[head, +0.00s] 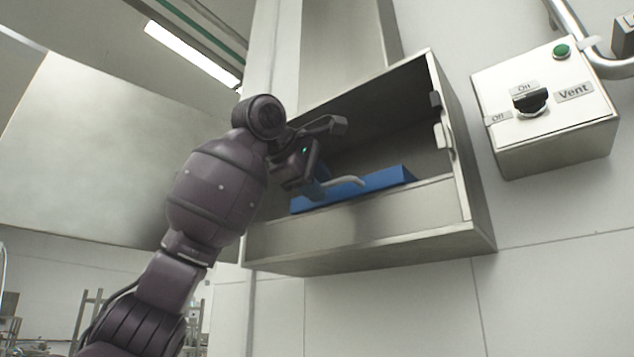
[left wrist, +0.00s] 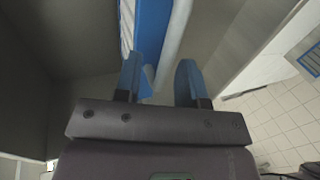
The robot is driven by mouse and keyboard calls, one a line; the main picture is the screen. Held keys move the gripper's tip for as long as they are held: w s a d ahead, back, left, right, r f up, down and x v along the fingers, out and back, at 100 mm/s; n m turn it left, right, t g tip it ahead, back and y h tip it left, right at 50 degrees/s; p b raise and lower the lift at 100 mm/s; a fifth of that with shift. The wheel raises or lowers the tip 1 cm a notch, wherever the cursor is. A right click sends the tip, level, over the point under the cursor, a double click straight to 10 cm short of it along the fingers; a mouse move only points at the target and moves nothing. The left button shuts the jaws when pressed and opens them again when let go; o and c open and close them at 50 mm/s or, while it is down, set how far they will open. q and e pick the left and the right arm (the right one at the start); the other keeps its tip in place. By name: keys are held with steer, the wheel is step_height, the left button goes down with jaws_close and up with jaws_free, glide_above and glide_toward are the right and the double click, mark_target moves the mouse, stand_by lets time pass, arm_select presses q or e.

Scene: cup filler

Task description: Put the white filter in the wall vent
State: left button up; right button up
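A blue-framed filter (head: 388,178) lies inside the open metal wall vent box (head: 360,228), low behind its front lip. In the left wrist view the filter (left wrist: 152,32) shows a blue face, a thin white pleated strip at its left and a pale grey handle (left wrist: 178,38). My left gripper (head: 318,184) reaches into the box at the filter's left part. In the left wrist view its two blue-grey fingers (left wrist: 158,82) stand apart, with the handle running between them and a gap showing. Whether either finger touches the handle, I cannot tell. My right gripper is not in view.
A white control box (head: 545,115) with a black knob (head: 530,99) and a green button (head: 562,50) is on the wall at right. Small clips (head: 441,130) sit on the vent's right inner edge. A metal duct (head: 335,40) rises above the vent.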

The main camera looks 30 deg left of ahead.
arm_select(q)
steer(key=b+v, duration=0.3)
steer(key=v, duration=0.9)
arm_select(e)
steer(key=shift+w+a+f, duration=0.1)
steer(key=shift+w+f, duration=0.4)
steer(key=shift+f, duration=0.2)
